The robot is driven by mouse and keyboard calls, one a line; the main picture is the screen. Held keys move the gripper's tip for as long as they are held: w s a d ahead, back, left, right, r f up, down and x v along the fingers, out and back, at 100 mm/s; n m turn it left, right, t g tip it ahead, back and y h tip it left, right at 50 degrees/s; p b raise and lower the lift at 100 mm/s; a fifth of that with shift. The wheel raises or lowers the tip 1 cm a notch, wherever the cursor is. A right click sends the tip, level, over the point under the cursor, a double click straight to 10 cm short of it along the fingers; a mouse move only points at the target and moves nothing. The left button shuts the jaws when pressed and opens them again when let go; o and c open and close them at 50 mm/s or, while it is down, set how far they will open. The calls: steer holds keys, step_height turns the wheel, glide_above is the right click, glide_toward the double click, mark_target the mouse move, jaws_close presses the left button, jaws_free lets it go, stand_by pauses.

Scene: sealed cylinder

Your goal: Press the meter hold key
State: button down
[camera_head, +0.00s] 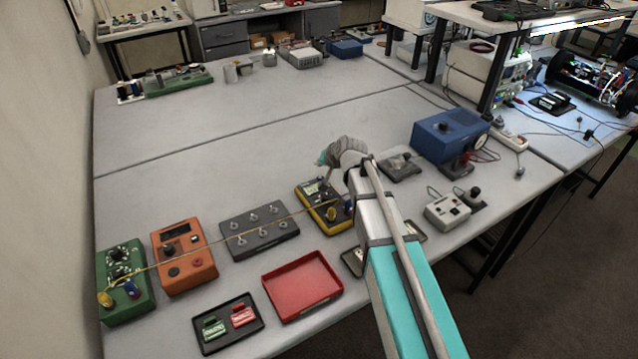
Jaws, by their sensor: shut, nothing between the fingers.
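The meter (318,203) is the yellow and dark handheld unit lying on the grey bench, right of the middle row of devices. A yellow plug stands at its lower part, with a yellow lead running left to the green box. The meter's hold key is too small to make out, and my gripper and arm cover part of its right side. My gripper (326,181) is shut and empty, pointing down over the upper part of the meter. I cannot tell whether its tip touches the meter.
A dark switch box (259,231), an orange device (184,256) and a green box (125,283) stand left of the meter. A red tray (301,286) lies in front. A blue box (449,135) and a small white box (447,211) stand right.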

mark_target(320, 178)
steer(key=shift+f+b, duration=1.2)
steer(key=shift+f, duration=0.3)
steer(key=shift+f+b, duration=0.8)
stand_by(1.4)
steer(key=shift+r, duration=0.2)
steer(key=shift+r+p, duration=0.65)
steer(key=shift+p, duration=0.2)
step_height(320, 178, up, 5)
steer(key=p, duration=0.5)
stand_by(0.3)
stand_by(0.8)
